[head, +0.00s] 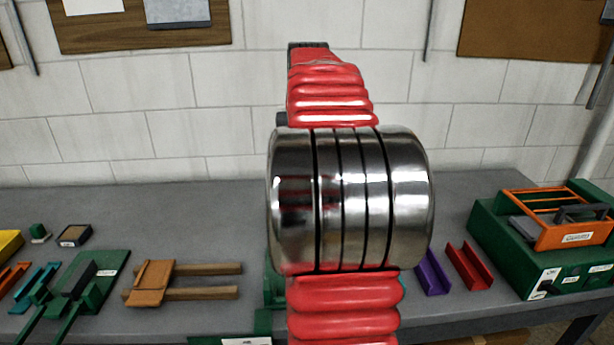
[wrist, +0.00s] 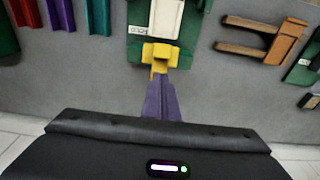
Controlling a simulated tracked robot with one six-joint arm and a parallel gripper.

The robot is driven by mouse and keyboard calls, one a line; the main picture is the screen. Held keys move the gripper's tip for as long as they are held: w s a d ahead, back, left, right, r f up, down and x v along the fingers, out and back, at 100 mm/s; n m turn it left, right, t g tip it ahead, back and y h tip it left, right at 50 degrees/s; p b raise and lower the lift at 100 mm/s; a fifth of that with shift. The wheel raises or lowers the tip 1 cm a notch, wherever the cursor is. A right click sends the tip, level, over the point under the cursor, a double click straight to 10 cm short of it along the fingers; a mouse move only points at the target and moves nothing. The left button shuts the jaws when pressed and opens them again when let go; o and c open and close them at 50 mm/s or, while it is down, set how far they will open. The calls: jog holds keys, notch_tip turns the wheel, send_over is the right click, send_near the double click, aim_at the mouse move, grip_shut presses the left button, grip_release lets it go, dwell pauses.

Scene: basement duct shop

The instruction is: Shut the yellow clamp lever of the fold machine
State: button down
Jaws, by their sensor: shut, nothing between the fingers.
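In the wrist view the fold machine, a green base (wrist: 136,50) with a pale plate (wrist: 155,18), lies at the top middle. Its yellow clamp lever (wrist: 160,52) is at the near edge of the pale plate, a wide block with a short stem pointing toward me. My gripper (wrist: 160,78) is shut and empty, its dark violet fingers together. The fingertips overlap the end of the yellow stem in the picture; I cannot tell whether they touch. In the head view my red and chrome arm hides the yellow lever and most of the machine.
A wooden two-railed piece (head: 185,282) lies left of my arm. Purple (head: 432,272) and red (head: 468,266) channels lie to the right. A green case (head: 520,262) with an orange tray (head: 575,232) stands far right. Bare grey bench (wrist: 60,85) surrounds the machine's near side.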

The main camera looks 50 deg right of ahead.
jog(key=f, duration=0.8)
jog(key=shift+w+d+f, duration=0.15)
jog(key=shift+w+d, duration=0.15)
jog(key=shift+d, duration=0.1)
jog(key=shift+s, duration=0.2)
